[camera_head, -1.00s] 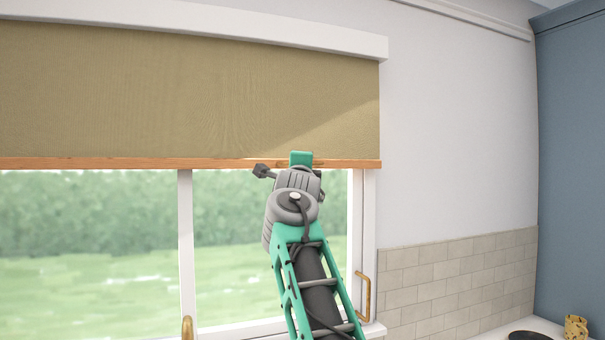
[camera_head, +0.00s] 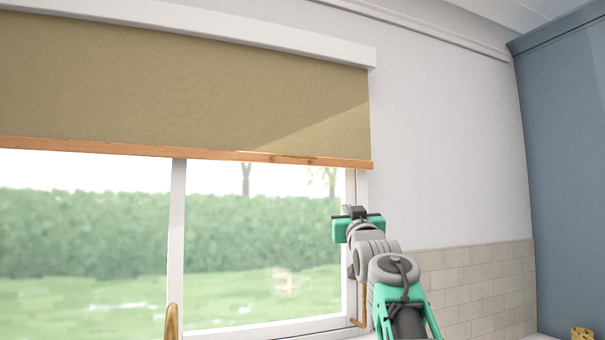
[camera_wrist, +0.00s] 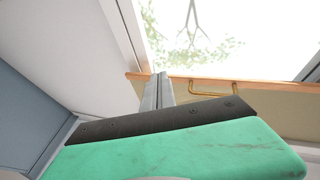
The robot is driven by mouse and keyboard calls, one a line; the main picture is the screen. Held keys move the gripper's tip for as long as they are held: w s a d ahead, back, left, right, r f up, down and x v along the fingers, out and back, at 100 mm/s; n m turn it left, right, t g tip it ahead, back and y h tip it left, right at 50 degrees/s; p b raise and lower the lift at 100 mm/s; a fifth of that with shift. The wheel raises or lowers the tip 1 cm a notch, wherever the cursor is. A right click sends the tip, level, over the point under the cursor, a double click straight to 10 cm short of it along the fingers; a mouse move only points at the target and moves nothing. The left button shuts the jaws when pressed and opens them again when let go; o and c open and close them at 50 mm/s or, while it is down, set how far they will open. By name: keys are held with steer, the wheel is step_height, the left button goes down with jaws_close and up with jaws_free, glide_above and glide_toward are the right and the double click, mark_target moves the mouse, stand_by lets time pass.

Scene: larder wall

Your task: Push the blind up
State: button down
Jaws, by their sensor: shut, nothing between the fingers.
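The tan blind (camera_head: 190,95) hangs over the upper part of the window, with a wooden bar (camera_head: 200,154) along its lower edge. In the wrist view the bar (camera_wrist: 280,84) carries a brass handle (camera_wrist: 217,88). My gripper (camera_head: 355,213) is shut and empty. It is below the bar and to the right, in front of the window's right frame, apart from the blind. In the wrist view the gripper's green and dark body (camera_wrist: 170,145) fills the lower part, and a grey finger (camera_wrist: 157,92) points up across the bar's left end.
A brass window handle (camera_head: 359,308) is on the right frame, close to my arm. Another brass piece (camera_head: 171,322) stands at the lower left. A blue cabinet (camera_head: 565,180) is at the right. The white wall between is clear.

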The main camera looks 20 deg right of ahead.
steer(key=a+r+m+t+y, duration=0.15)
steer(key=a+m+y, duration=0.25)
steer(key=m, duration=1.3)
steer(key=a+r+m+t+y, duration=0.1)
steer(key=a+m+t+y, duration=0.3)
steer(key=m, duration=1.2)
steer(key=w+a+r+g+h+p, duration=0.1)
steer(key=w+r+g+p, duration=0.1)
steer(key=w+r+p, duration=0.6)
steer(key=r+p, duration=0.1)
steer(key=p, duration=0.4)
steer(key=shift+w+r, duration=0.2)
steer(key=shift+w, duration=0.1)
steer(key=shift+a+r, duration=0.1)
steer(key=shift+a, duration=0.05)
